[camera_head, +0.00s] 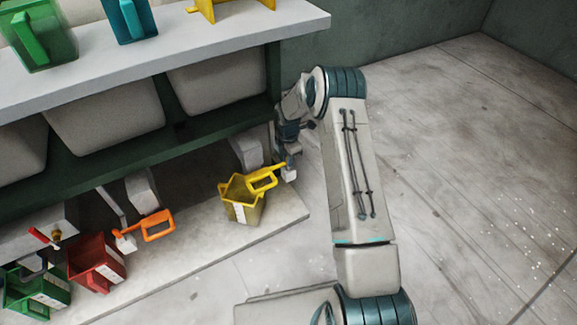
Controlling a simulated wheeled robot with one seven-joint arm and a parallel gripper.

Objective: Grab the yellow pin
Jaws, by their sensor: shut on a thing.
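The yellow pin (262,181), a loop-shaped handle, is at the right end of the low shelf, overlapping the rim of a yellow bin (241,209) in the picture. My gripper (289,163) is at the right end of the pin, beside a small white block. It is shut on the pin, but the fingers are small and partly hidden, so the exact contact is unclear. I cannot tell whether the pin touches the bin.
An orange pin (158,225), a red bin (97,263) and a green bin (37,289) are further left on the low shelf (195,258). A counter (165,48) overhangs from above. Open floor (470,170) lies to the right.

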